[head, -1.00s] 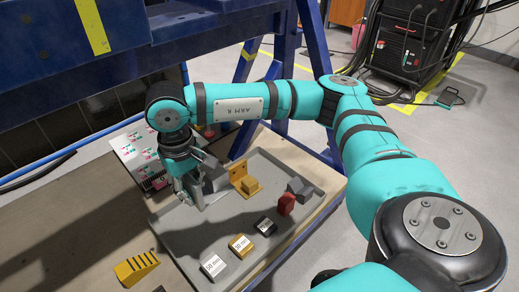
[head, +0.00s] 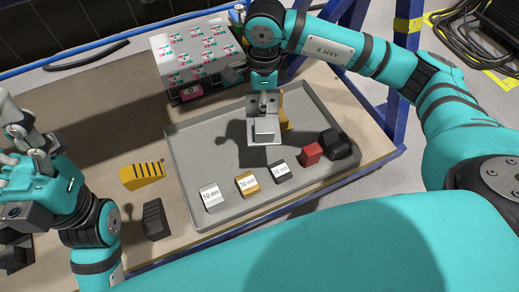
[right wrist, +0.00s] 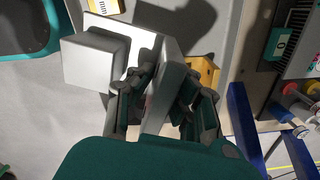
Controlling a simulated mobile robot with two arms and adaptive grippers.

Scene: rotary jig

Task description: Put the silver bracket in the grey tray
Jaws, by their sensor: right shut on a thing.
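The silver bracket (head: 265,129), a plate with a block-like part, hangs in my right gripper (head: 263,101) over the back half of the grey tray (head: 188,165). Its shadow falls on the tray floor to the left, and it looks raised above the floor. In the right wrist view the bracket (right wrist: 92,58) sticks out up and left from between the fingers of the right gripper (right wrist: 163,88), which is shut on it. My left gripper (head: 20,128) is at the left edge of the head view, away from the tray; its fingers are unclear.
The tray holds a silver block (head: 211,197), a yellow block (head: 247,184), a dark block (head: 280,172), a red block (head: 311,153) and a black piece (head: 335,143). A yellow bracket (head: 286,112) stands behind the silver one.

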